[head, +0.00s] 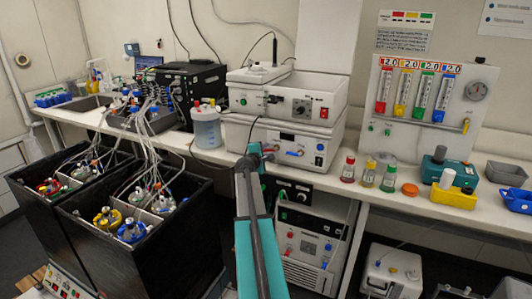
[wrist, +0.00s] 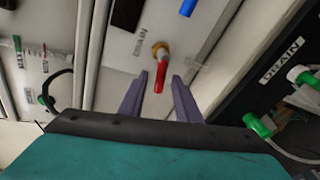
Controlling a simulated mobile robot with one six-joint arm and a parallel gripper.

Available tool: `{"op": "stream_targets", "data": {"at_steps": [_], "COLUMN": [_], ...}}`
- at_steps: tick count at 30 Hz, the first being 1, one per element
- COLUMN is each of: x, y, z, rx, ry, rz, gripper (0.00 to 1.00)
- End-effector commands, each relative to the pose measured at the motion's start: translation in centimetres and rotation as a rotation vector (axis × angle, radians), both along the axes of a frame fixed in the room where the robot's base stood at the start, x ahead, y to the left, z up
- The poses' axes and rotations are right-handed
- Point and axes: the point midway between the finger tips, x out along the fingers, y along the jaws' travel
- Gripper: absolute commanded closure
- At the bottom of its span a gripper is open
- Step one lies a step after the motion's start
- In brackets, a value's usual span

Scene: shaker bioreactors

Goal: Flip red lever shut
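The red lever (wrist: 160,76) sits on a brass valve fitting (wrist: 160,50) on a pale panel beside a DRAIN label in the wrist view. It points toward the bottom of that picture. My gripper (wrist: 159,82) is open, with one dark finger on each side of the lever's free end. No contact between fingers and lever is visible. In the head view my gripper (head: 257,150) is at the front of the lower white bench unit (head: 312,140), where it largely hides the lever.
A blue lever (wrist: 187,7) is on the same panel, and it shows in the head view (head: 295,153). A black panel with another DRAIN label (wrist: 282,62) and green-white fittings (wrist: 258,125) is at right. Black bioreactor boxes (head: 130,240) stand left of my arm.

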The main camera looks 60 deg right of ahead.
Motion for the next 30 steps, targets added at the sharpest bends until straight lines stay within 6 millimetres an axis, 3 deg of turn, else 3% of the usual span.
{"op": "stream_targets", "data": {"at_steps": [1, 6, 7, 30], "x": [0.01, 0.01, 0.01, 0.06], "y": [0.01, 0.03, 0.03, 0.06], "z": [0.0, 0.0, 0.0, 0.25], "rx": [0.0, 0.0, 0.0, 0.029], "ry": [0.0, 0.0, 0.0, -0.162], "rz": [0.0, 0.0, 0.0, 0.0], "gripper": [0.7, 0.98, 1.0, 1.0]}}
